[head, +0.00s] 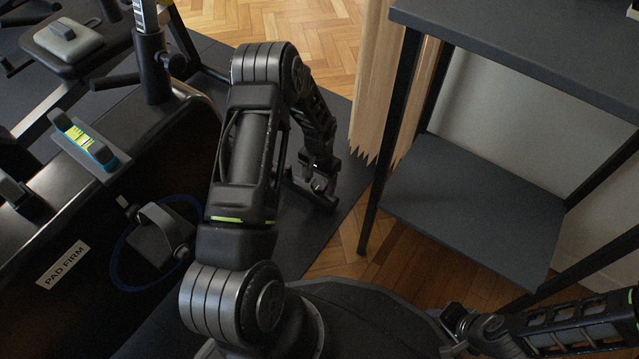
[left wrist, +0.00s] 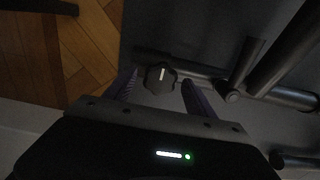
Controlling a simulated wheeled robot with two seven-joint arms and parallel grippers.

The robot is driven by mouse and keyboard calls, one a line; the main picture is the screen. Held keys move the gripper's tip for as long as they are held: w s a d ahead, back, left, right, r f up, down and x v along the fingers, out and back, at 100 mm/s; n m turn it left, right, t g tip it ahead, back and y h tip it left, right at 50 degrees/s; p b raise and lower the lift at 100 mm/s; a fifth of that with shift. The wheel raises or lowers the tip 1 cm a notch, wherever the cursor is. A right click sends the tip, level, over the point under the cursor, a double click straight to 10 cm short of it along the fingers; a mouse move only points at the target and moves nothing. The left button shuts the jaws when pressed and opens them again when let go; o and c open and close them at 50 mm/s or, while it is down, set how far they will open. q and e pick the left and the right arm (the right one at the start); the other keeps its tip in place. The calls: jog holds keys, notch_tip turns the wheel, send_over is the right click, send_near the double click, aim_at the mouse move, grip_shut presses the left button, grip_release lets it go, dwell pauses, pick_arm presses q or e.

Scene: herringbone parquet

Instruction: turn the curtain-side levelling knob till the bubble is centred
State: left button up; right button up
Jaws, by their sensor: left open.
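The levelling knob (left wrist: 160,77), a dark lobed knob with a pale mark, shows in the left wrist view. My left gripper (left wrist: 160,92) is open, with one finger on either side of the knob and visible gaps. In the head view my left gripper (head: 318,184) is low by the machine's foot, near the curtain (head: 378,85), and the knob cannot be made out there. The spirit level (head: 84,140), with a yellow-green vial, sits on the machine at left; its bubble is too small to place. The end of my right arm (head: 458,318) shows at bottom right, its fingers unclear.
A dark shelf unit (head: 470,205) stands right of the curtain, its near leg close to my left gripper. A dark mat (head: 335,215) lies under the machine's foot. A "PAD FIRM" label (head: 62,264) is on the machine's side. Parquet (head: 275,25) is clear at the back.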

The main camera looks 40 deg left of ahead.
pick_arm(q)
jog(key=shift+c, duration=0.4)
jog(key=c, duration=1.3)
jog(key=shift+n, duration=0.4)
jog(key=n+p, duration=0.1)
jog(key=n, duration=0.4)
jog(key=shift+r+p, duration=0.1)
jog(key=shift+p, duration=0.2)
jog(key=n+p, duration=0.1)
jog(key=n, duration=0.4)
jog(key=shift+n, duration=0.4)
jog(key=n+p, duration=0.1)
jog(key=n, duration=0.4)
jog(key=n+p, duration=0.1)
jog(key=n, duration=0.4)
